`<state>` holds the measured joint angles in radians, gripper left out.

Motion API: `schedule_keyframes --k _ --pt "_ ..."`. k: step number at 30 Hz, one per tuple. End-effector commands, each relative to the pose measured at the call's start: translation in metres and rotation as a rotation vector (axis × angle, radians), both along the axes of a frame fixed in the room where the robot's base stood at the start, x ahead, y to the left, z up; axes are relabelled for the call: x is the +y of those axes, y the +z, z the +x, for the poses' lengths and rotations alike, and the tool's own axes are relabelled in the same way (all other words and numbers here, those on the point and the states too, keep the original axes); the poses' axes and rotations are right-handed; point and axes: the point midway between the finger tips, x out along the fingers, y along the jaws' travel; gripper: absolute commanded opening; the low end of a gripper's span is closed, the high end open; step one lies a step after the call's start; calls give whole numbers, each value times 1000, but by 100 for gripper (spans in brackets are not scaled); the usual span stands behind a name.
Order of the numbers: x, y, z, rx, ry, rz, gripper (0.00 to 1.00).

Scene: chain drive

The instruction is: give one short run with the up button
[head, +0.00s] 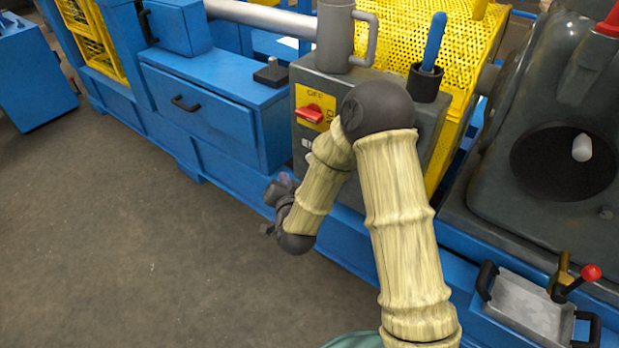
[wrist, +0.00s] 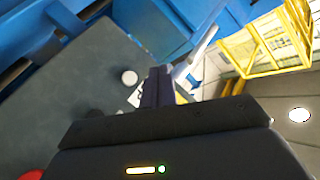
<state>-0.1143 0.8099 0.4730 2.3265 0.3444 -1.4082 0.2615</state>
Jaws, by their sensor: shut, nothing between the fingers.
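The grey control box (head: 340,95) stands in the middle of the head view, its front partly hidden by my arm. A pale button (head: 307,143) shows on its front below the red switch. In the wrist view the box's grey face (wrist: 60,90) carries a round white button (wrist: 129,77), just left of my gripper's fingertips (wrist: 157,73). A black-and-white label lies beside it, partly covered by the fingers. I cannot read which button is up. My gripper (head: 279,190) is shut and empty, in front of the box's lower left; contact with a button cannot be made out.
A red switch (head: 310,113) marked OFF sits on a yellow plate. A blue drawer cabinet (head: 205,100) stands to the left. Yellow mesh guards (head: 425,35) are behind the box. A metal tray (head: 525,308) is at lower right. The floor at left is clear.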

Motion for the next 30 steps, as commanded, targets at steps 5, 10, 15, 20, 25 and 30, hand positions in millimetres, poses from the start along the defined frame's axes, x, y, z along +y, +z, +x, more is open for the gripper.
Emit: schedule_keyframes --k 5,10,15,20,25,30 --pt "5 -28 0 -51 -38 42 0" --pt "5 -26 0 -60 -44 47 0" --pt "5 -25 0 -58 -43 46 0" --pt "2 -25 3 -59 -44 46 0" --pt "-7 -25 14 -58 -46 45 0" --pt "-20 -25 30 -58 -46 45 0"
